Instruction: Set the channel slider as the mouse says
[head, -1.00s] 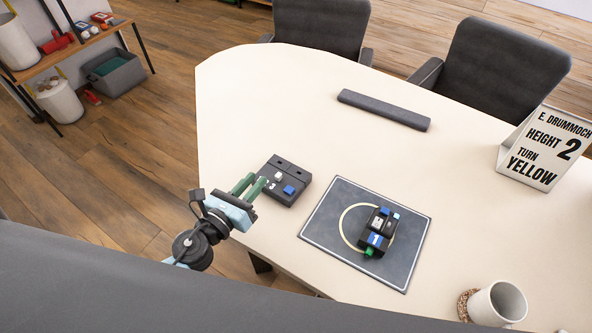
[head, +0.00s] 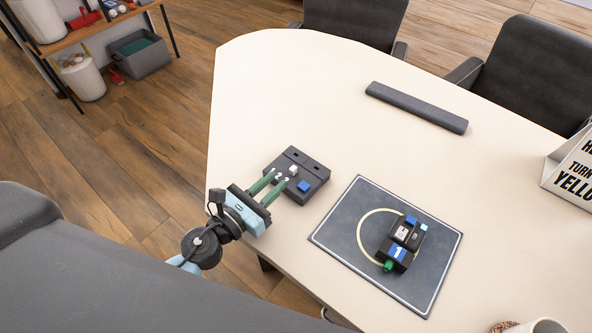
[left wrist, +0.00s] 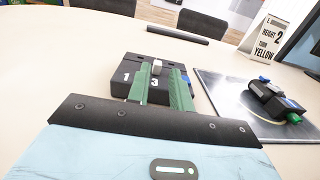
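The slider box (head: 316,181) is dark, with slots, a white knob (head: 293,169) and a blue knob (head: 304,186); it sits near the table's left edge. In the left wrist view the digits 1 and 3 show on the box (left wrist: 126,64), with the white knob (left wrist: 157,67) upright beyond the fingers. My left gripper (head: 280,176) has its green fingers apart and empty, tips over the box's near side, short of the white knob. A dark device (head: 415,240), possibly the mouse, lies on the mat with blue parts, a "1" label and a green end. My right gripper is out of view.
The dark mat (head: 350,235) lies right of the box. A long dark bar (head: 416,107) lies farther back on the table (head: 300,80). A sign (left wrist: 265,38) reads height 2, turn yellow. A cup (head: 540,326) is at the front right. Table behind the box is clear.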

